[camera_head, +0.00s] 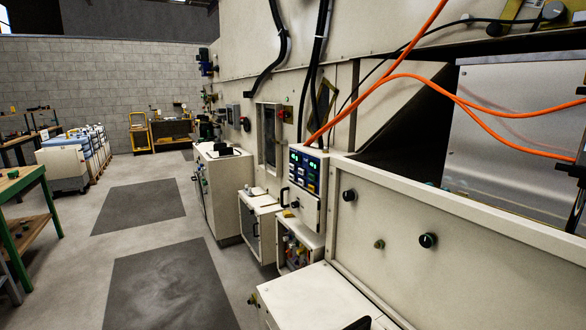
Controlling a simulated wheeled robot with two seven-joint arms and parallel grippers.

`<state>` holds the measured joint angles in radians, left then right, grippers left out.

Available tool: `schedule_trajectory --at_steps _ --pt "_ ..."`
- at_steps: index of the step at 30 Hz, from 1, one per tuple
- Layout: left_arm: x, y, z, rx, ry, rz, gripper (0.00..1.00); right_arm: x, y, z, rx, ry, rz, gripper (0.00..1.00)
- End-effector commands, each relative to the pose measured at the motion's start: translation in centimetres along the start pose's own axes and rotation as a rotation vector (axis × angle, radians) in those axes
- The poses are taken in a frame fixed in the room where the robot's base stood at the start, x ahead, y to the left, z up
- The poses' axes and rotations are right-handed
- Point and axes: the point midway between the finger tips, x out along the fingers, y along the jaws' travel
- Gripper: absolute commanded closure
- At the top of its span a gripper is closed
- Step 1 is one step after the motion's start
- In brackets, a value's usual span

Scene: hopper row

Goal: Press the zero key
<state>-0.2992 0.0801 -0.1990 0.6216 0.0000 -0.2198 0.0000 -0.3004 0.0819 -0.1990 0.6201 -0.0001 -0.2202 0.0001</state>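A control panel (305,172) with small lit green displays and rows of small keys is on the front of a cream box right of the middle. The box hangs on the machine row. The keys are too small to read, so I cannot tell which one is the zero key. Neither of my grippers shows in the head view.
A cream cabinet (222,195) stands left of the panel. An open box with fittings (296,250) is below it. A large cream housing with black knobs (428,240) fills the right. Orange cables (440,82) run above. Grey floor mats (170,285) lie in the clear aisle.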

Motion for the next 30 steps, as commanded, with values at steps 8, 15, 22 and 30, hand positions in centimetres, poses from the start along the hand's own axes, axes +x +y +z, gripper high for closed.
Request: schedule_trajectory --at_steps 8,15,22,30 --pt "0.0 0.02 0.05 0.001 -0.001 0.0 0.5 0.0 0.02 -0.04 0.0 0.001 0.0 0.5" --pt "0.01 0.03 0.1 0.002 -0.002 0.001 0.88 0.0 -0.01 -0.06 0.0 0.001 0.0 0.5" --pt "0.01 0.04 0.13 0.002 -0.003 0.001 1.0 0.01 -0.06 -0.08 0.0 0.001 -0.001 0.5" --pt "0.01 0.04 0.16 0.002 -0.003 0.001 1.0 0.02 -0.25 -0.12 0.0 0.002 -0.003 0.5"
